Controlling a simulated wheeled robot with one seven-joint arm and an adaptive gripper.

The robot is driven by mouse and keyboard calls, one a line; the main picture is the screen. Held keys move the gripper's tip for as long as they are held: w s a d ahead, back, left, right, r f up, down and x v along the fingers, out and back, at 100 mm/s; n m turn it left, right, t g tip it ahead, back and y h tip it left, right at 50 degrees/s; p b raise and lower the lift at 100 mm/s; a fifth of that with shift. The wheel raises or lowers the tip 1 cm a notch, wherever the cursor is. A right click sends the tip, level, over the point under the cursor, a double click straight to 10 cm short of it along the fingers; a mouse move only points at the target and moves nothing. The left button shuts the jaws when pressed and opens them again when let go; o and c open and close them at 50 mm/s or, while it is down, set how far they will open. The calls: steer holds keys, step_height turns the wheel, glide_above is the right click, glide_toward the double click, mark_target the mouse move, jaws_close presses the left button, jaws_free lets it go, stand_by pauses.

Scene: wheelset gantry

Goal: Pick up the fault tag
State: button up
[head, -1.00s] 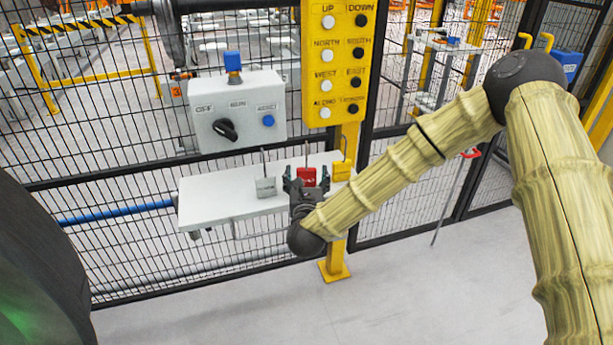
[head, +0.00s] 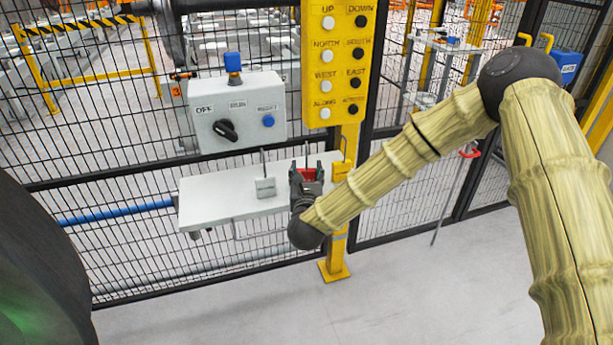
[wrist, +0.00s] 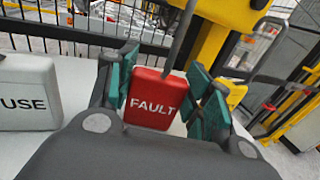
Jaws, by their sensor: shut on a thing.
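The fault tag (wrist: 156,99) is a red block with the word FAULT in white and a grey metal loop rising from its top. In the wrist view it sits between the green-padded fingers of my gripper (wrist: 162,100), which is shut on it. In the head view the red tag (head: 306,174) shows between the fingertips of my gripper (head: 306,170), above the white shelf. My gripper hides part of the tag's lower body there. I cannot tell whether the tag still touches the shelf.
A white tag (head: 265,187), reading USE in the wrist view (wrist: 28,92), stands left on the white shelf (head: 215,205). A yellow tag (head: 341,169) is close on the right. A grey switch box (head: 238,110) and yellow button panel (head: 340,65) are behind, on a mesh fence.

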steer(key=shift+r, duration=0.1)
